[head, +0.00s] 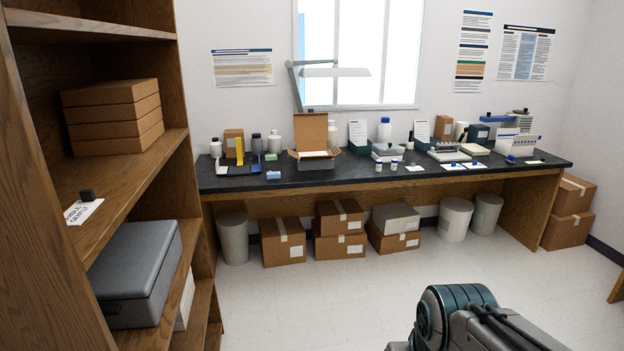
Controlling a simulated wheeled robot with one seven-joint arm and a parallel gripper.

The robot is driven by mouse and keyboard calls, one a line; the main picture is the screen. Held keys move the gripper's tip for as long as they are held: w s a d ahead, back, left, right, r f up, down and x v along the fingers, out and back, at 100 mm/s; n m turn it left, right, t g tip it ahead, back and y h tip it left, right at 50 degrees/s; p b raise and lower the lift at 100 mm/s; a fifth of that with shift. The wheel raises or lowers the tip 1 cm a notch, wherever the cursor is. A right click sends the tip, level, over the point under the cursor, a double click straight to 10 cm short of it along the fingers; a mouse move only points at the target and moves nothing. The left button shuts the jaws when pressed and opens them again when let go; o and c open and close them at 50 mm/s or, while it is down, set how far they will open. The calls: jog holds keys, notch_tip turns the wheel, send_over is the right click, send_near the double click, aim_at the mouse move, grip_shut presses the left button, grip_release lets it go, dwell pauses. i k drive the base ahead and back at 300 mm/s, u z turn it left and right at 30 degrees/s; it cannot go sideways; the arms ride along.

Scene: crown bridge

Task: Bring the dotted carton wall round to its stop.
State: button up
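An open carton (311,132) stands on the dark bench (345,177) against the back wall. Its tall brown back wall is upright, and lower flaps spread out to the sides around a pale inside. It sits in or on a dark grey base. Dots on any of its walls are too small to make out from here. Part of my arm shows at the lower right, well short of the bench. My gripper is not in view.
A lamp (335,72) arches behind the carton. Bottles, a yellow stand (239,151) and small blue items crowd its left; trays and vials its right. Boxes (283,243) and bins lie under the bench. A wooden shelf (130,190) fills the left. The floor (330,300) before the bench is clear.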

aim_at(290, 152)
jog(key=u, duration=0.05)
jog(key=i, duration=1.55)
jog(key=u, duration=0.3)
jog(key=i, duration=1.5)
jog(key=u, duration=0.4)
jog(key=i, duration=0.85)
jog(key=u, duration=0.1)
